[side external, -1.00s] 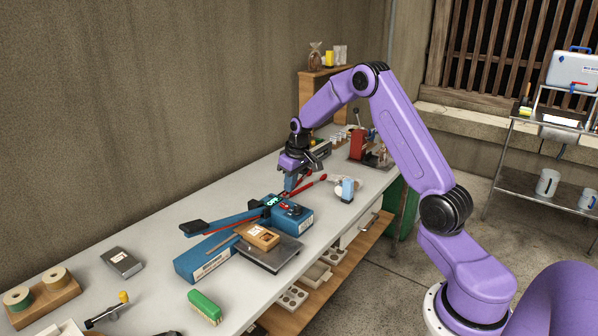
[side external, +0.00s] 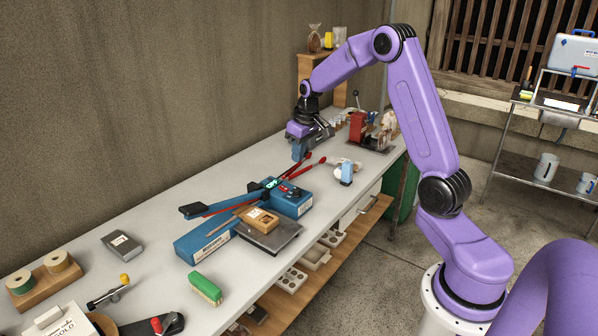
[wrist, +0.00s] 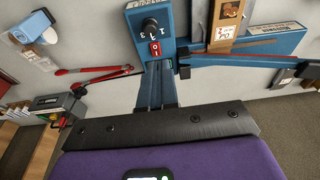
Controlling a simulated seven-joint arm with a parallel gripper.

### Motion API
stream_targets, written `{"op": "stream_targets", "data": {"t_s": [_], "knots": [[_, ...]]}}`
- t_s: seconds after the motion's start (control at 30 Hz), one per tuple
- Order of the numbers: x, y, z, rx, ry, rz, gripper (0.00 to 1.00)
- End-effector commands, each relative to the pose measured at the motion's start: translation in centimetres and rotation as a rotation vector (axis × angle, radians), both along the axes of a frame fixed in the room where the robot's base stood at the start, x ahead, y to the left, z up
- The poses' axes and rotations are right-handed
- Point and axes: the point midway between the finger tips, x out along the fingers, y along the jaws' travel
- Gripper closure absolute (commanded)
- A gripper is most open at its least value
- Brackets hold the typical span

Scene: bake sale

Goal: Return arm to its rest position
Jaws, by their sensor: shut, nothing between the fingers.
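My gripper (side external: 298,154) is shut and empty, pointing down above the white bench, beyond the far end of the blue sealer-like device. In the wrist view its blue fingers (wrist: 157,85) are together, with the device's blue box behind them. My arm is bent, with the elbow raised high over the bench. The blue device (side external: 292,203) lies below and in front of the gripper, with a long lever reaching left. In the wrist view its box (wrist: 143,22) shows a black knob and a red switch. Red-handled tongs or pliers (side external: 308,168) lie close to the gripper in the side view.
A blue box (side external: 203,243), a green brush (side external: 206,289) and a light-blue item (side external: 346,174) lie nearby. A red machine (side external: 358,128) stands at the bench's far end. Room above the bench is clear.

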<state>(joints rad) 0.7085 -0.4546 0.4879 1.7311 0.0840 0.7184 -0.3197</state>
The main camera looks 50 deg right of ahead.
Motion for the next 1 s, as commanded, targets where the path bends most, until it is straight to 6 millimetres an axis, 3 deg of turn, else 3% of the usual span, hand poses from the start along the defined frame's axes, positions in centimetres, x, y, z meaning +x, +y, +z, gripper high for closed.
{"op": "stream_targets", "data": {"t_s": [0.17, 0.27, 0.4, 0.6, 0.8, 1.0], "knots": [[-1.3, 5.2, 1.1, 0.004, 0.015, 0.101, 1.0], [-3.1, 9.6, 2.0, 0.004, 0.029, 0.192, 1.0], [-6.8, 15.0, 3.0, 0.003, 0.052, 0.322, 1.0], [-13.2, 20.9, 4.1, -0.006, 0.084, 0.502, 1.0], [-20.5, 24.4, 4.7, -0.026, 0.112, 0.685, 1.0], [-27.8, 25.4, 4.8, -0.053, 0.138, 0.866, 1.0]]}}
